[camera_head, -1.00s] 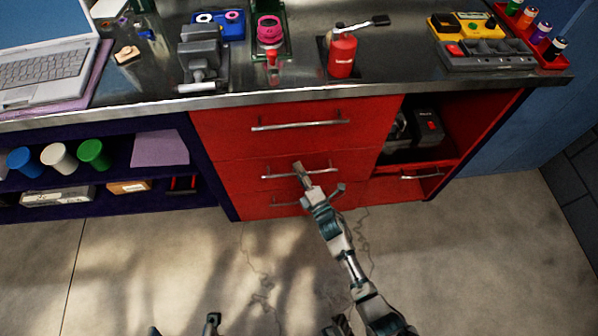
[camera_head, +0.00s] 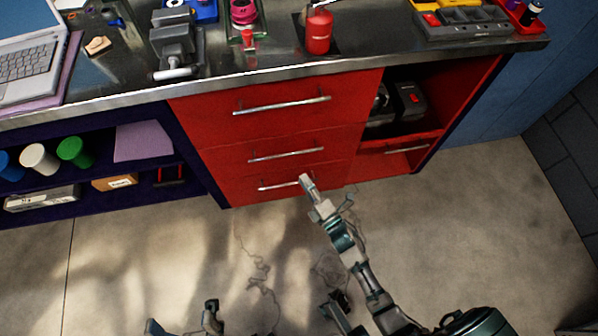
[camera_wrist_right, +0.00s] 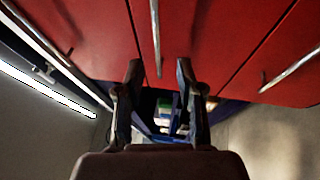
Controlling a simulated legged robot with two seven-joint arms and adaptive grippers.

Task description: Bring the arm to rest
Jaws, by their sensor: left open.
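My right arm reaches in from the bottom right of the head view. Its gripper (camera_head: 325,190) is in front of the right end of the bottom drawer. In the right wrist view this gripper (camera_wrist_right: 159,72) has its two fingers apart with nothing held between them. A drawer handle (camera_wrist_right: 155,35) lies beyond the gap; I cannot tell how far off. My left gripper (camera_head: 182,321) is at the bottom left of the head view, low over the floor, fingers apart and empty. The red drawers (camera_head: 285,125) look shut.
The workbench top (camera_head: 270,67) carries a laptop (camera_head: 30,65), a vise (camera_head: 174,40) and a red bottle (camera_head: 318,32). An open red cubby (camera_head: 445,100) is right of the drawers. Dark shelves (camera_head: 90,180) stand left. The floor (camera_head: 480,220) in front is clear.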

